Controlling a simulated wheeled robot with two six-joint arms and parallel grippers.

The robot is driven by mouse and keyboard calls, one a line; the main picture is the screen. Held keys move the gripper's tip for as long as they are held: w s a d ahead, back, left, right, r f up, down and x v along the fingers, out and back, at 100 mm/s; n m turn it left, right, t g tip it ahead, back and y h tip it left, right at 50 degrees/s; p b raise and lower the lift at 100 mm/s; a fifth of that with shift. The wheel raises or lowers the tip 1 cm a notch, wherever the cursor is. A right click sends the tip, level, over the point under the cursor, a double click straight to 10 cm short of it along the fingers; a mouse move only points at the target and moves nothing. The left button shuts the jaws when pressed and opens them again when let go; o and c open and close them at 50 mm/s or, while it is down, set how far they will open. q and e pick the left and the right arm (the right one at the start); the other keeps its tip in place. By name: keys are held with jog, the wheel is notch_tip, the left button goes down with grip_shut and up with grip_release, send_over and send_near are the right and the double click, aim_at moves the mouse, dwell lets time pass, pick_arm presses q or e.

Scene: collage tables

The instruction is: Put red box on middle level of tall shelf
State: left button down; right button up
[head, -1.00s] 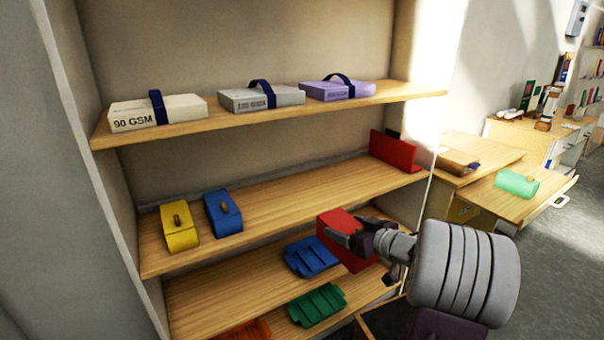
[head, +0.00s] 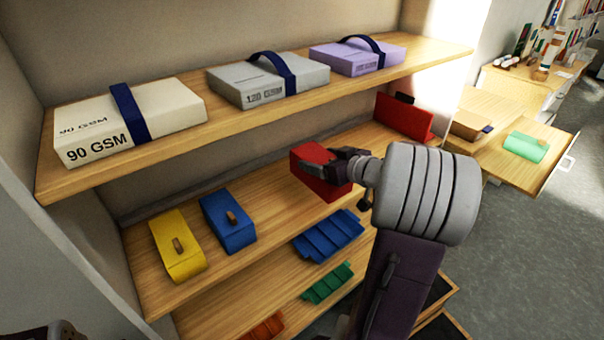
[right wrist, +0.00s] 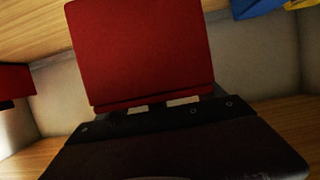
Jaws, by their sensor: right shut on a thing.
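My right gripper (head: 340,164) is shut on a red box (head: 310,175), which appears over the front part of the tall shelf's middle level (head: 275,212). I cannot tell whether the box touches the board. In the right wrist view the box (right wrist: 145,50) fills the upper middle, beyond the dark gripper (right wrist: 160,108). A yellow box (head: 172,245) and a blue box (head: 228,222) stand on the left of the middle level. Another red item (head: 404,118) stands at its right end.
The upper level (head: 215,133) holds white (head: 75,120), grey (head: 250,80) and purple (head: 350,57) strapped packs. Below are blue (head: 328,238), green (head: 328,283) and orange (head: 262,328) items. A drawer (head: 530,160) with a green box (head: 527,147) juts out at right.

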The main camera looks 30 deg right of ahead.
jog(key=w+a+f+b, duration=0.2)
jog(key=w+f, duration=0.1)
jog(key=w+a+f+b, duration=0.2)
jog(key=w+f, duration=0.1)
jog(key=f, duration=0.1)
jog(key=w+a+f+b, duration=0.2)
jog(key=w+f, duration=0.1)
jog(key=f, duration=0.1)
jog(key=shift+w+a+b, duration=0.15)
jog(key=shift+b, duration=0.15)
jog(key=shift+r, duration=0.1)
jog(key=shift+f, duration=0.2)
jog(key=o, duration=1.9)
